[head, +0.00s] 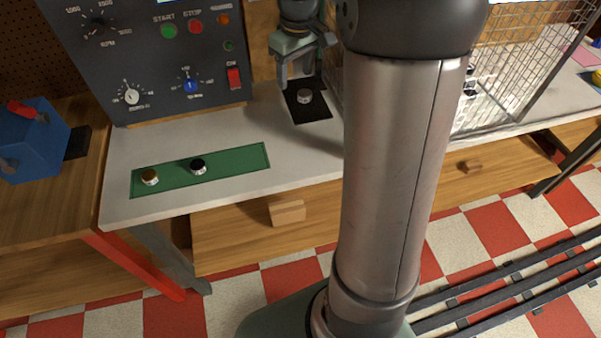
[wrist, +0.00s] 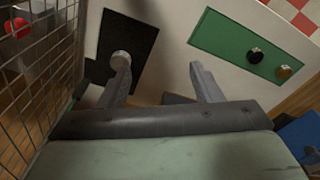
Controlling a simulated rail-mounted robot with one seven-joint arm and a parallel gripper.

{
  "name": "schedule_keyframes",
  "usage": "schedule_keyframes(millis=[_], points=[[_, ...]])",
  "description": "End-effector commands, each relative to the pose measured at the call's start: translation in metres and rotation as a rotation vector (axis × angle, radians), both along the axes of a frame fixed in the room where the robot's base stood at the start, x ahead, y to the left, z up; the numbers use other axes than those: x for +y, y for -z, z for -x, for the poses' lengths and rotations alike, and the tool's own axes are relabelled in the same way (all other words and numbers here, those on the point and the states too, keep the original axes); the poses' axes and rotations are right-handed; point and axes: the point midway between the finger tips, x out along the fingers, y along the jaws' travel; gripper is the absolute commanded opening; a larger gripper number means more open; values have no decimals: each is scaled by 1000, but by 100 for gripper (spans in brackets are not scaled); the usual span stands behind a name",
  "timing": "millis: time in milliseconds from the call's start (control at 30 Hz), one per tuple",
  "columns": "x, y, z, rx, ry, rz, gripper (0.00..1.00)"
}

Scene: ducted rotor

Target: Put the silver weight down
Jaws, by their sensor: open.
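The silver weight (head: 304,96) stands upright on the black mat (head: 318,113) on the white bench. My gripper (head: 300,74) is above the mat with its fingers spread, and nothing is held between them. In the wrist view the silver weight (wrist: 121,60) is at the tip of the left finger, not midway between the fingers; I cannot tell whether they touch. The wrist view also shows the black mat (wrist: 142,38) and my open gripper (wrist: 160,72).
A green strip (head: 235,165) holds a gold weight (head: 150,177) and a black-topped weight (head: 198,166). A control panel (head: 150,60) stands behind it. A wire mesh cage (head: 520,70) is right of the mat. The white bench between strip and mat is clear.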

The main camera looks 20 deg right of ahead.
Motion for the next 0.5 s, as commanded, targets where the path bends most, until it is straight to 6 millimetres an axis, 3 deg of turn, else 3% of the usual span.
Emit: schedule_keyframes(millis=[33,100,300,400,500], points=[[26,-3,35,1,30,9,59],[52,3,81,5,91,13,59],[95,37,198,12,242,4,59],[103,53,233,16,290,-5,59],[106,63,250,18,315,-10,59]])
